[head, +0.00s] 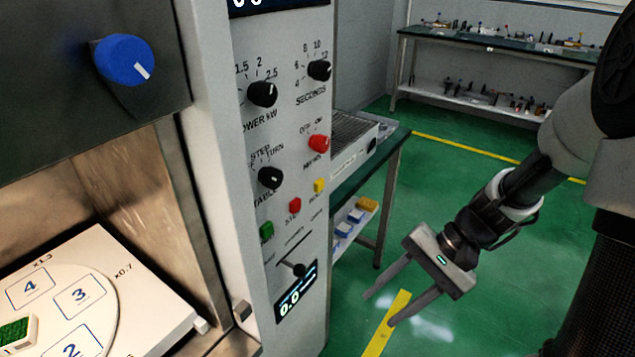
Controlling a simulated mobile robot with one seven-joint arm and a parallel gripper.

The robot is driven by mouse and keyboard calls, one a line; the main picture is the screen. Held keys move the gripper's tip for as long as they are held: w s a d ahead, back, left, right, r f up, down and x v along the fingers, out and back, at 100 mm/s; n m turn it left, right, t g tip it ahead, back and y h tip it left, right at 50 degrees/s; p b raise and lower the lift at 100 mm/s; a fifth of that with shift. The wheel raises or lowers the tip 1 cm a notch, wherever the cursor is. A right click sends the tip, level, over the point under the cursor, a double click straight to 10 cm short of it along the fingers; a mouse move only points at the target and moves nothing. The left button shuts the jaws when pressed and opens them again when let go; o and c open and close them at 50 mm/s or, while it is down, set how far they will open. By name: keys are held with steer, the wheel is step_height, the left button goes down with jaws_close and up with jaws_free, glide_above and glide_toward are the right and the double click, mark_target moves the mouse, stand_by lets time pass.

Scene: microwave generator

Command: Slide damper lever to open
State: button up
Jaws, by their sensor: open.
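A small lever with a round black knob (298,269) sticks out from the lower part of the machine's grey control panel (262,170). It sits by dark slanted slot lines, just above a lit display (296,292). The small lettering around it is too fine to read, so I cannot confirm that it is the damper lever or read its set position. My gripper (380,309) is open and empty, to the right of the panel and apart from it. Its two fingers point down and left, with green floor behind them.
Black dials, a red knob (319,143) and coloured buttons crowd the panel above the lever. The open chamber with a numbered turntable (108,300) is at left, below a blue knob (124,60). A bench (392,150) stands behind the panel. The floor around my gripper is clear.

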steer(key=w+a+f+m+t+y+p, duration=0.1)
steer(key=w+f+m+t+y+p, duration=0.4)
steer(key=m+y, duration=0.5)
steer(key=m+t+p, duration=0.2)
steer(key=m+t, duration=0.1)
glide_toward(300, 270)
steer(key=x, duration=0.7)
steer(key=f+x, duration=0.1)
steer(key=x, duration=0.2)
steer(key=shift+w+a, duration=0.1)
steer(key=shift+w, duration=0.3)
jaws_close()
